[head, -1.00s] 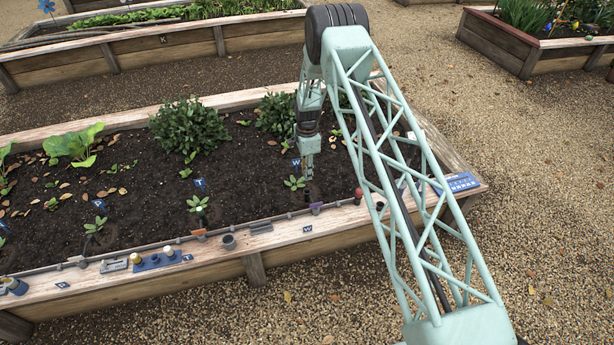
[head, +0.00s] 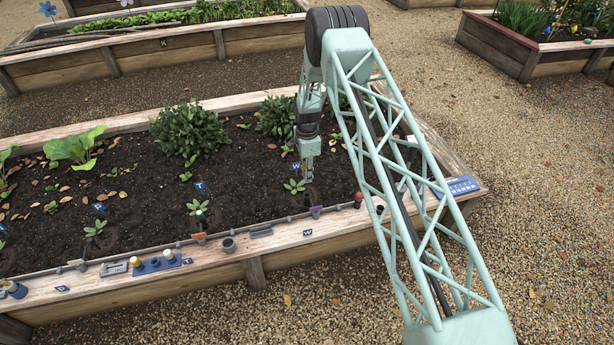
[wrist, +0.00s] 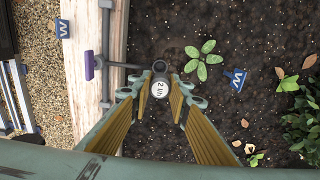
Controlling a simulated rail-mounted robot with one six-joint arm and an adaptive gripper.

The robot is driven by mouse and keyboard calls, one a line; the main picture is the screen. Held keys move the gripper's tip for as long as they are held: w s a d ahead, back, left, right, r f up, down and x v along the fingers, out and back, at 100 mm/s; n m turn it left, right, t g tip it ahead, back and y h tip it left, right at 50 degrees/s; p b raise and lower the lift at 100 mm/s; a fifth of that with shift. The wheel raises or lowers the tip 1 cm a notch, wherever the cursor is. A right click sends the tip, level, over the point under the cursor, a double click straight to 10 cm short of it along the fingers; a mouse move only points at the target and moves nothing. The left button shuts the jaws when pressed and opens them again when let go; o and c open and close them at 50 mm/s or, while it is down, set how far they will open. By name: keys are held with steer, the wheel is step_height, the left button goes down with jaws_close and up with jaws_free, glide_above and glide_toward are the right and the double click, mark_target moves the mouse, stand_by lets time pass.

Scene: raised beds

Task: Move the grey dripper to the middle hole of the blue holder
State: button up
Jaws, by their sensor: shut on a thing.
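My gripper (head: 309,178) is low over the soil beside a small seedling with a W marker. In the wrist view its fingers (wrist: 158,100) are closed around the grey dripper (wrist: 159,89), whose pale round top carries a printed label. A dark round end (wrist: 159,67) shows just beyond the dripper; I cannot tell whether the dripper is joined to it. The blue holder (head: 145,270) is on the bed's front wooden edge, left of my gripper. Yellow and pale pieces stand in its outer holes; the middle one is too small to judge.
A grey pipe with a purple piece (wrist: 89,66) runs along the wooden edge, and a thin branch (wrist: 125,66) reaches towards the dripper. A grey cup (head: 228,244), a red piece (head: 358,199) and a blue tray (head: 462,187) stand along the edge. Leafy bushes (head: 190,130) grow behind.

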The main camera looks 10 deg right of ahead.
steer(key=shift+r, duration=1.4)
steer(key=shift+r, duration=0.1)
steer(key=shift+r, duration=0.1)
steer(key=shift+s+r+n, duration=0.3)
steer(key=shift+s+r, duration=0.05)
steer(key=shift+r, duration=0.1)
steer(key=s+r+n, duration=1.6)
steer(key=s+r, duration=0.4)
steer(key=s, duration=0.4)
steer(key=shift+r+n, duration=0.3)
